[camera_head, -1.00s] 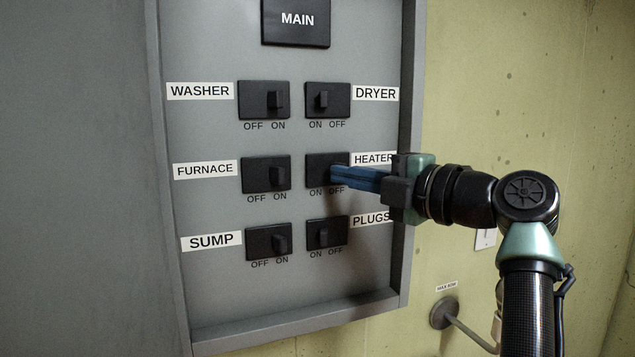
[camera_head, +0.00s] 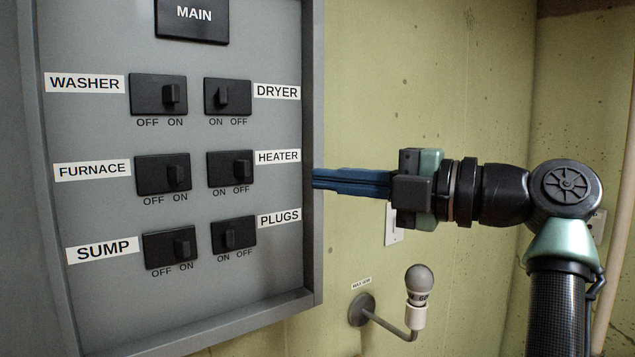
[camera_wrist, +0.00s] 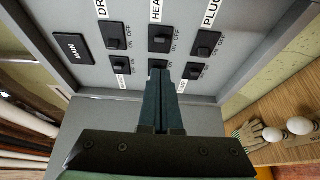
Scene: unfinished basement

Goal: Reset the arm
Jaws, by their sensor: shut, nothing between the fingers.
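My gripper (camera_head: 318,180) is shut and empty, its blue fingers together and pointing left at the right frame of the grey breaker panel (camera_head: 312,120). Its tip overlaps the frame edge in the head view; I cannot tell the gap. In the wrist view the shut fingers (camera_wrist: 160,75) point at the panel face (camera_wrist: 88,78). The HEATER switch (camera_head: 240,169) has its lever at the right, on OFF. The DRYER (camera_head: 222,97) and PLUGS (camera_head: 232,238) levers are at the left, on ON. The WASHER (camera_head: 168,95), FURNACE (camera_head: 172,174) and SUMP (camera_head: 180,248) levers are on ON.
A bulb (camera_head: 418,280) on a bent wall arm sticks out below my gripper. A white wall plate (camera_head: 393,228) is behind it. In the wrist view a wooden surface (camera_wrist: 285,110) at the right holds a glove (camera_wrist: 248,135) and white bulbs (camera_wrist: 299,125).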

